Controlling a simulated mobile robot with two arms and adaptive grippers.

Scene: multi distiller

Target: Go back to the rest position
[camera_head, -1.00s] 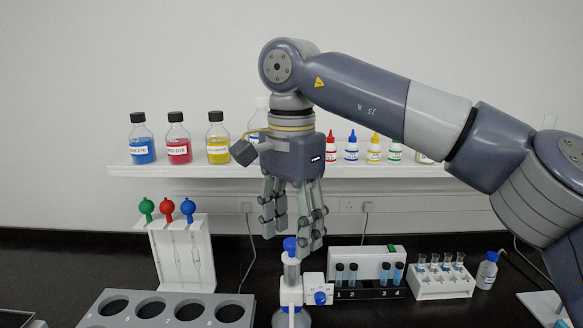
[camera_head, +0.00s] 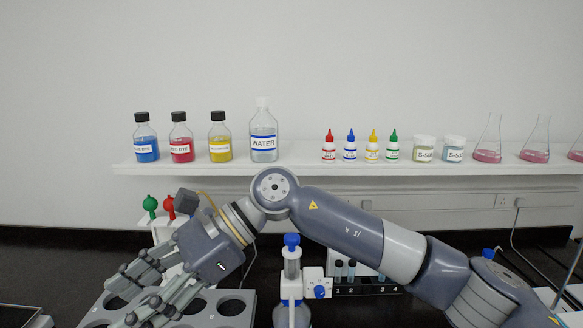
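My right gripper (camera_head: 122,300) reaches in on the arm from the right and points down and left. Its fingers are apart with nothing seen between them, over the left part of the grey rack with round holes (camera_head: 236,298). The gripper and wrist hide part of that rack and most of the white pipette stand. My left gripper is not in view.
A blue-topped dispenser (camera_head: 291,262) stands at the bench centre, close to my forearm. A tube rack (camera_head: 368,288) is partly behind the arm. The white shelf (camera_head: 290,170) holds dye bottles, a water bottle (camera_head: 264,135), dropper bottles, jars and flasks.

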